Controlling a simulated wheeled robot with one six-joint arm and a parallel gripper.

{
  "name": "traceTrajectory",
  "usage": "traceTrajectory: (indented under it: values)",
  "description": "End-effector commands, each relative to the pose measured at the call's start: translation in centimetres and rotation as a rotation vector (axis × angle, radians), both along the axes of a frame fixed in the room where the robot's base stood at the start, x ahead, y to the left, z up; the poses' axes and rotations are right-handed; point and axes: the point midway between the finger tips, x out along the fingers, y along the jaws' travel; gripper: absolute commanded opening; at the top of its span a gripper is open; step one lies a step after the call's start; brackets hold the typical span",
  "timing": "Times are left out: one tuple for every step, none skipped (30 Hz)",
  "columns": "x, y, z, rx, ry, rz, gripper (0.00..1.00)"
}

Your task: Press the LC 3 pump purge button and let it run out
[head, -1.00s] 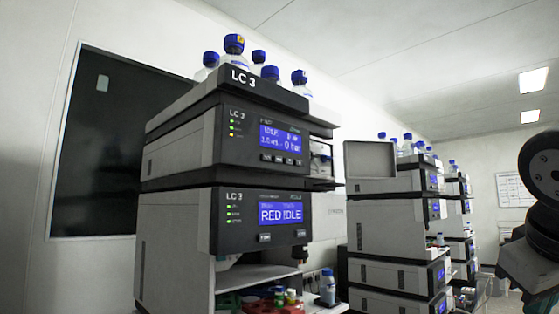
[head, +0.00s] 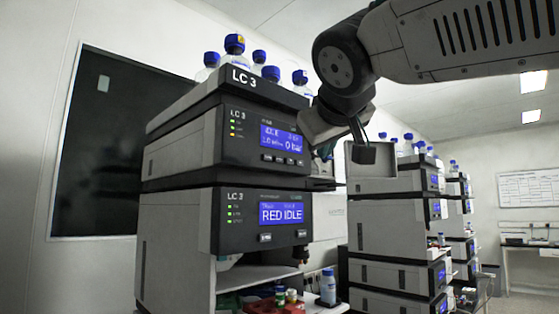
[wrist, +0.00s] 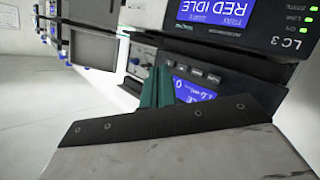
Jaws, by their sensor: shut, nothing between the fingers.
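The LC 3 pump module (head: 190,140) is the upper unit of the near stack. Its blue display (head: 283,138) reads IDLE and 0 bar, and a row of small buttons (head: 282,160) sits below it. I cannot read the button labels. In the wrist view, which is upside down, this display (wrist: 193,90) and button row (wrist: 196,73) lie just right of my gripper (wrist: 157,74). Its teal fingers are shut together and empty. In the head view my gripper is at the right side of the pump's front, mostly hidden by my wrist. Contact with a button is not visible.
Below the pump is another LC 3 module (head: 222,219) showing RED IDLE. Blue-capped bottles (head: 234,45) stand on top. A shelf with coloured items and a bottle (head: 328,287) is underneath. More instrument stacks (head: 375,225) stand behind to the right.

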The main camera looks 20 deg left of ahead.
Motion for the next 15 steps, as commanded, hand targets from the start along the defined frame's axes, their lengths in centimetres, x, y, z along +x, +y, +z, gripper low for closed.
traceTrajectory:
  values:
    - [0.0, 0.0, 0.0, 0.0, 0.001, 0.0, 0.0]
    - [0.0, 0.0, 0.0, 0.0, 0.001, 0.0, 0.0]
    - [0.1, 0.1, 0.0, 0.0, 0.001, 0.0, 0.0]
    - [0.1, 0.1, 0.0, 0.0, 0.001, 0.0, 0.0]
    - [0.2, 0.3, 0.0, 0.0, 0.001, 0.0, 0.0]
    - [0.3, 0.5, -0.1, -0.001, 0.002, -0.001, 0.0]
    - [0.4, 0.8, -0.1, -0.001, 0.002, -0.001, 0.0]
    - [0.5, 1.0, -0.1, -0.001, 0.002, 0.0, 0.0]
    - [0.7, 1.4, -0.1, -0.002, 0.002, 0.0, 0.0]
    - [0.8, 1.8, -0.1, -0.002, 0.002, 0.0, 0.0]
    - [1.0, 2.2, -0.1, -0.002, 0.002, 0.0, 0.0]
    - [1.2, 2.7, -0.1, -0.002, 0.002, 0.0, 0.0]
    - [1.4, 3.1, -0.1, -0.003, 0.001, 0.001, 0.0]
    - [1.5, 3.6, -0.1, -0.003, 0.001, 0.001, 0.0]
    - [1.7, 4.1, -0.1, -0.003, 0.001, 0.001, 0.0]
